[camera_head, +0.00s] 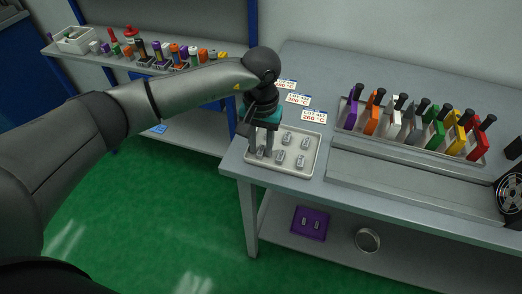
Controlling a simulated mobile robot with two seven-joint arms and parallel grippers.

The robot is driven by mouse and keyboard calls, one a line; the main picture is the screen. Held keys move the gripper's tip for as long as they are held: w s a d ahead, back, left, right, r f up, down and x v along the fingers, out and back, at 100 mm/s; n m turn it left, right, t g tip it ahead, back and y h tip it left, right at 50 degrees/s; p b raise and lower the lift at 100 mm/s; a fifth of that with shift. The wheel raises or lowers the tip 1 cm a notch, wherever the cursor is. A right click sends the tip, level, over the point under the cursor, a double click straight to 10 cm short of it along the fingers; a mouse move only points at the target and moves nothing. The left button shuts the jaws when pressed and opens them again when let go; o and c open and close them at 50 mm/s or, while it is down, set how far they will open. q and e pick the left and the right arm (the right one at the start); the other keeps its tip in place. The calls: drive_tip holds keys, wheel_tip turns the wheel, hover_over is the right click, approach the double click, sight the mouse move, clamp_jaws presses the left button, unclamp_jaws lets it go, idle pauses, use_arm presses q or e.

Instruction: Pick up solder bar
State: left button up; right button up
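Several small silver solder bars (300,161) lie in a pale tray (285,174) on the near left corner of the grey workbench. My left gripper (261,152) points down over the left part of this tray, its fingertips low among the bars there. The two fingers look a little apart. Whether a bar is held between them is too small to tell, and the gripper hides part of the tray's left side. My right gripper is not in view.
A rack (408,147) of colored black-handled tools is to the right, with a black fan (509,197) at the right edge. A purple box (310,223) and a round tin (367,240) sit on the lower shelf.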

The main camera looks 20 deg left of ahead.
use_arm(q)
drive_tip(key=shift+c, duration=0.3)
clamp_jaws()
drive_tip(key=shift+r, duration=0.1)
